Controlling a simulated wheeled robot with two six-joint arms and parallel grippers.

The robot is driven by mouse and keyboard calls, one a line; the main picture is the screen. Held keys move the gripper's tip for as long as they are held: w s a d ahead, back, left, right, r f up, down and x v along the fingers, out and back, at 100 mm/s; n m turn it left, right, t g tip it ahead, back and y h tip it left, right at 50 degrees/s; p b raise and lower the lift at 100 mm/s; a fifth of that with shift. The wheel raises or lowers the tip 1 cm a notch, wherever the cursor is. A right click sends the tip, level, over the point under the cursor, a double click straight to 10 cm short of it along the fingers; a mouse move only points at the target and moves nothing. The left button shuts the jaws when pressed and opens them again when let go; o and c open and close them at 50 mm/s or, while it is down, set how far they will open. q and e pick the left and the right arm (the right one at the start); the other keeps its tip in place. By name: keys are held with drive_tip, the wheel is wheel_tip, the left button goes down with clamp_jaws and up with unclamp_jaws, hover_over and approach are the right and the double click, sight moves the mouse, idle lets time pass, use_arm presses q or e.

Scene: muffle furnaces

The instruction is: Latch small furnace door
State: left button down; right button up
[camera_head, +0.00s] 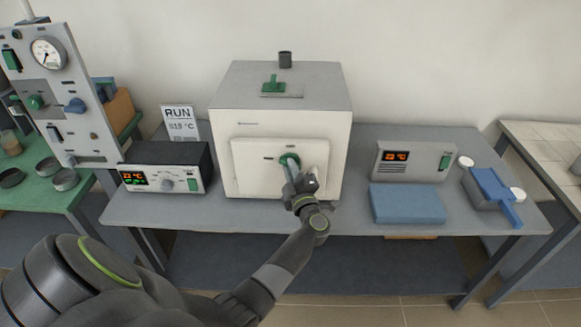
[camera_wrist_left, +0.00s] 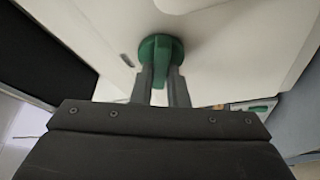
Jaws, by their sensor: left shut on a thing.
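The small furnace (camera_head: 281,97) is a white and grey box in the middle of the table. Its front door (camera_head: 256,165) looks closed against the body. A green latch knob (camera_head: 290,158) sits on the door, and it also shows in the left wrist view (camera_wrist_left: 160,50) as a round green base with a raised grip. My left gripper (camera_head: 293,174) is at the knob, and in the left wrist view its two fingers (camera_wrist_left: 162,82) are on either side of the green grip, closed on it. The fingers hide part of the knob. My right gripper is not in view.
A controller with an orange display (camera_head: 158,168) stands left of the furnace, before a RUN sign (camera_head: 180,123). Another display unit (camera_head: 415,162), a blue block (camera_head: 407,203) and a blue-handled item (camera_head: 492,187) are on the right. A gauge panel (camera_head: 58,90) stands far left.

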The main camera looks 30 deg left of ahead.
use_arm(q)
drive_tip(key=n+g+p, duration=0.1)
drive_tip(key=n, duration=0.1)
drive_tip(key=n+h, duration=0.1)
drive_tip(key=n, duration=0.2)
drive_tip(key=shift+g+p, duration=0.4)
drive_tip(key=shift+n, duration=0.3)
drive_tip(key=c, duration=1.4)
unclamp_jaws()
drive_tip(key=shift+c, duration=0.2)
